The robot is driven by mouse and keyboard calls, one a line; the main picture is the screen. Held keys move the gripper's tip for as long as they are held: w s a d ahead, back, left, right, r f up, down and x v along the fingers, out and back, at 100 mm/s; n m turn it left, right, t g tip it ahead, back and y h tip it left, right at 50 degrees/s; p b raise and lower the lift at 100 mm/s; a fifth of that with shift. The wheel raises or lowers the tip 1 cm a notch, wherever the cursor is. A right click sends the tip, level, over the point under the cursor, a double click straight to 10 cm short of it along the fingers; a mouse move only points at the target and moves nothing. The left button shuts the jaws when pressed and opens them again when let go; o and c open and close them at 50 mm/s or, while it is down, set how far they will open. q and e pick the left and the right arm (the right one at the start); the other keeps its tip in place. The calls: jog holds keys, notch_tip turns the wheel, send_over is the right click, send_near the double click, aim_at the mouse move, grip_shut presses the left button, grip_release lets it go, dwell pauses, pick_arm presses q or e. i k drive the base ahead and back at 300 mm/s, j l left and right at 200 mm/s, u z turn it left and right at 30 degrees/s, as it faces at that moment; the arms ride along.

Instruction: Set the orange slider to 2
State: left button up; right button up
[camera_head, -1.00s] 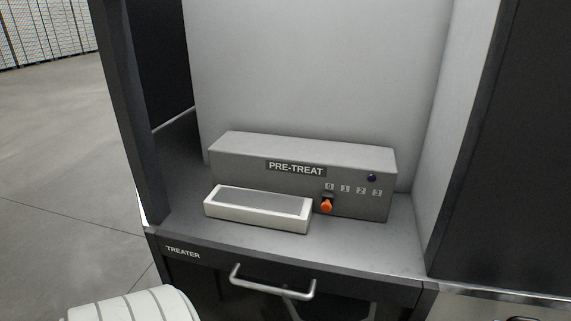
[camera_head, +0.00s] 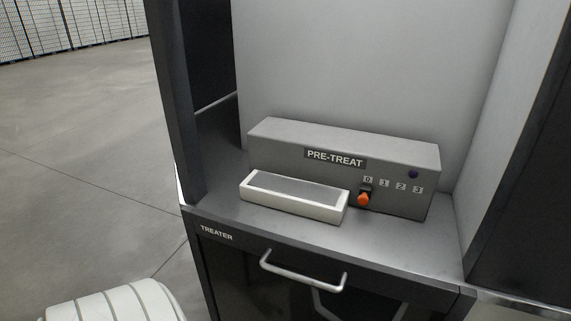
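The orange slider (camera_head: 363,198) is a small knob on the front of the grey PRE-TREAT box (camera_head: 290,147). It sits under the label 0 (camera_head: 368,180), at the left end of the row of labels. The label 2 (camera_head: 401,187) is further right on the same face, between 1 and 3. Neither of my grippers is in the head view.
A white-rimmed tray (camera_head: 318,212) stands in front of the box, just left of the slider. A dark round button or lamp (camera_head: 413,174) is above the labels. Below the shelf is the TREATER cabinet with a bar handle (camera_head: 303,281). Side panels flank the recess.

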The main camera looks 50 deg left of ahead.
aim_at(365, 191)
jog(key=l+u, duration=0.15)
jog(key=u, duration=1.25)
jog(key=i+l, duration=0.05)
